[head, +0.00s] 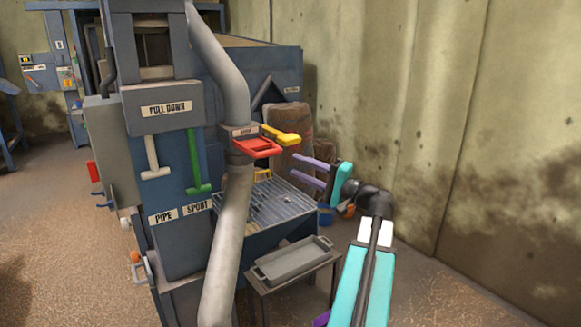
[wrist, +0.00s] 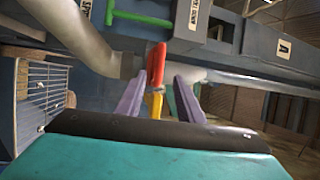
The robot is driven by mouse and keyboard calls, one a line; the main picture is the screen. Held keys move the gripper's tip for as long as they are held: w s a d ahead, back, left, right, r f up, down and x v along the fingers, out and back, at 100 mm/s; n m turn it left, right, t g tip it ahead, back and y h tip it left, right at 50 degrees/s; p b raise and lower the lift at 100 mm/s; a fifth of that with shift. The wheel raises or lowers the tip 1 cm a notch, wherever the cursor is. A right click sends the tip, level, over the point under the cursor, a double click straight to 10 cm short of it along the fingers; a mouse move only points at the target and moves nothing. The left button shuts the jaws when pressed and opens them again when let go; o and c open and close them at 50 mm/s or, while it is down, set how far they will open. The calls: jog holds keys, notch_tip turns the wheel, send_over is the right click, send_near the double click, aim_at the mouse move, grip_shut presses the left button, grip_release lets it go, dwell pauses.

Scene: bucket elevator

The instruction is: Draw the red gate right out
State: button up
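The red gate (head: 257,148) is a flat slide with a loop handle, set in a small housing on the grey spout pipe. It shows edge-on in the wrist view (wrist: 156,62). A yellow gate (head: 282,135) sticks out just behind it and also shows in the wrist view (wrist: 155,105). My gripper (head: 293,166) has two purple fingers spread apart with nothing between them. It is to the right of the red gate and a little lower in the head view. In the wrist view the gates appear ahead, between the fingertips (wrist: 158,82).
The grey pipe (head: 232,215) runs down in front of a grated hopper (head: 285,205). A grey tray (head: 292,260) stands on a small table below. White (head: 152,158) and green (head: 196,163) pull handles hang at the left.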

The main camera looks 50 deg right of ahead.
jog(key=shift+v, duration=0.95)
